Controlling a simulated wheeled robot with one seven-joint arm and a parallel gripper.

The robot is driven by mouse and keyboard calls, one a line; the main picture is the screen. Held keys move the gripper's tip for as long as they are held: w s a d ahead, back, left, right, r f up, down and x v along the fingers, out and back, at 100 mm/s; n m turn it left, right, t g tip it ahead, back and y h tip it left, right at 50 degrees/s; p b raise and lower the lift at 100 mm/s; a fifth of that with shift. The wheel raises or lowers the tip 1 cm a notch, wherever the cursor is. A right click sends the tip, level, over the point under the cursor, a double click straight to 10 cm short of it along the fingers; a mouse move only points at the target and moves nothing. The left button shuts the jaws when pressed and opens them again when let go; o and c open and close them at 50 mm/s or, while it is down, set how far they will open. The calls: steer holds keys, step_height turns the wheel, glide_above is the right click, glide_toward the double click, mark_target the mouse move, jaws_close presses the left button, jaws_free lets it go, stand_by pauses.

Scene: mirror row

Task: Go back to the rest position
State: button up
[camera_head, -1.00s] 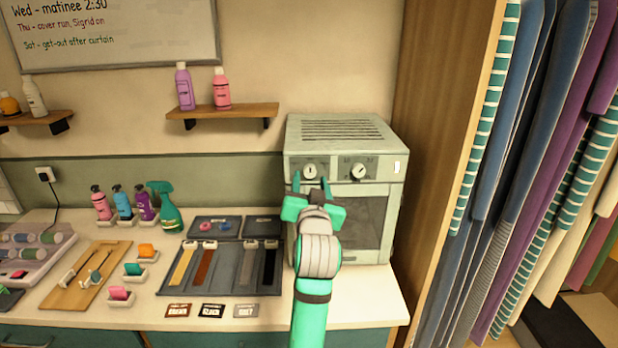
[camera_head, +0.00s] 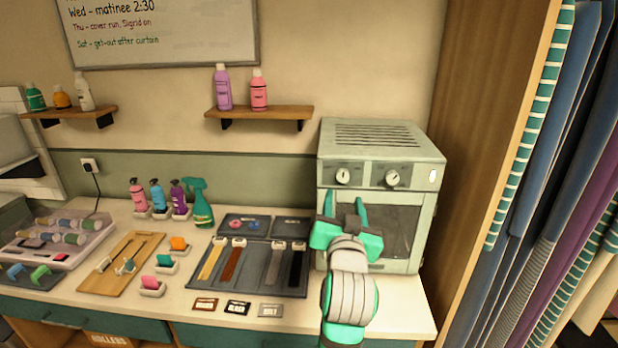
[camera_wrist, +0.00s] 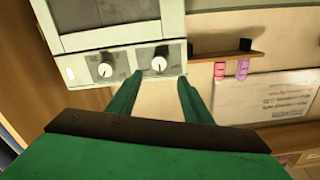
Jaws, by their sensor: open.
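My gripper (camera_head: 344,205) is open and empty in front of the pale green oven (camera_head: 420,150) at the right end of the counter. Its two green fingers point up and stand apart. In the head view they overlap the oven's front below the left knob (camera_head: 343,176). The right knob (camera_head: 392,178) is clear of them. In the wrist view the fingers (camera_wrist: 160,97) are spread near one knob (camera_wrist: 158,64), with the other knob (camera_wrist: 105,70) to its left. I cannot tell whether a finger touches the oven. The oven door is shut.
A tray of hair swatches (camera_head: 255,267) lies left of the oven. Bottles and a green spray bottle (camera_head: 199,205) stand behind on the counter (camera_head: 190,318). A wooden shelf (camera_head: 270,112) hangs above. A tall wooden panel (camera_head: 480,130) and hanging clothes stand close on the right.

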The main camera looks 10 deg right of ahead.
steer(key=s+a+f+n+y, duration=0.1)
steer(key=s+a+f, duration=0.25)
steer(key=f, duration=0.65)
steer(key=s+a+f+n+g, duration=0.1)
steer(key=s+a+f, duration=0.3)
steer(key=f, duration=0.5)
steer(key=s+a+f+n+y, duration=0.1)
steer(key=s+a+f, duration=0.1)
steer(key=s+f, duration=0.6)
steer(key=s+a+f+n+y, duration=0.1)
steer(key=s+a+f, duration=0.2)
steer(key=s, duration=0.7)
steer(key=s+a+f+n+y, duration=0.1)
steer(key=s+a+f, duration=0.2)
steer(key=s, duration=0.8)
steer(key=s+a+f+n+g+y, duration=0.1)
steer(key=s+a+f, duration=0.2)
steer(key=s, duration=0.7)
steer(key=shift+s+a+f, duration=0.15)
steer(key=shift+a+f, duration=0.25)
steer(key=shift+a, duration=0.45)
